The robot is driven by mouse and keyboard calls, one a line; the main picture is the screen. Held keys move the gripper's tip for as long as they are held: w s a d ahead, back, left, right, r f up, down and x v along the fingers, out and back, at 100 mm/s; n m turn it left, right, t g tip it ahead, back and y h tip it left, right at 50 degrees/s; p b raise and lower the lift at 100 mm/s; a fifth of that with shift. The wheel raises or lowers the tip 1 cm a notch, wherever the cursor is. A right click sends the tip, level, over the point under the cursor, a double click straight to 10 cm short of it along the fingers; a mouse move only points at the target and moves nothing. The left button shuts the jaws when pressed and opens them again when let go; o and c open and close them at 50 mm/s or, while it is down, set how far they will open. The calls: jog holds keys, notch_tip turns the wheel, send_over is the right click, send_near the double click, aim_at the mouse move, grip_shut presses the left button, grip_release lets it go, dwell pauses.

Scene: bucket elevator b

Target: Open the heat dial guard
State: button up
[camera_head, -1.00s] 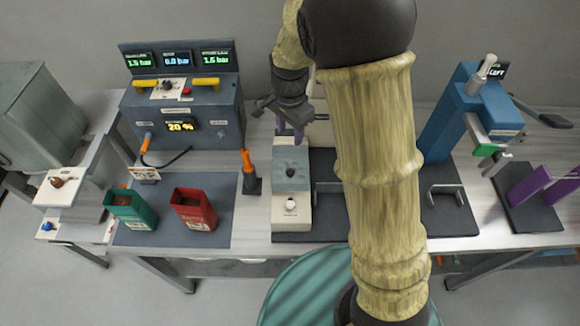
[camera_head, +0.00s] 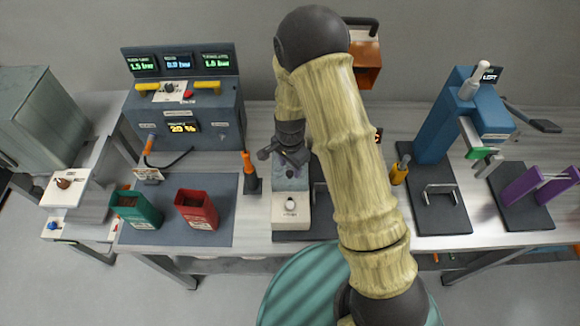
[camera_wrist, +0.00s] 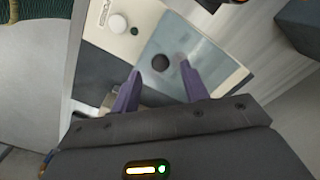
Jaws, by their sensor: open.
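The heat dial guard appears to be the blue-grey, see-through cover on a white box (camera_head: 291,215); it shows in the head view (camera_head: 290,184) and the wrist view (camera_wrist: 208,62). It looks shut, lying over a dark round knob (camera_wrist: 160,62). A white dial (camera_wrist: 118,22) is beside it on the box, outside the cover. My gripper (camera_wrist: 160,68) is open, its two purple fingers apart on either side of the dark knob in the picture. I cannot tell whether they touch the cover. In the head view my wrist hides the back of the box.
A black-and-orange tool (camera_head: 250,172) stands just left of the box. Green (camera_head: 136,208) and red (camera_head: 196,208) bins stand on a mat further left. The gauge console (camera_head: 185,110) is behind them. A yellow-handled tool (camera_head: 399,170) and blue press (camera_head: 445,120) are at right.

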aim_at(290, 167)
jog(key=shift+f, duration=1.3)
jog(key=shift+c, duration=0.5)
grip_shut()
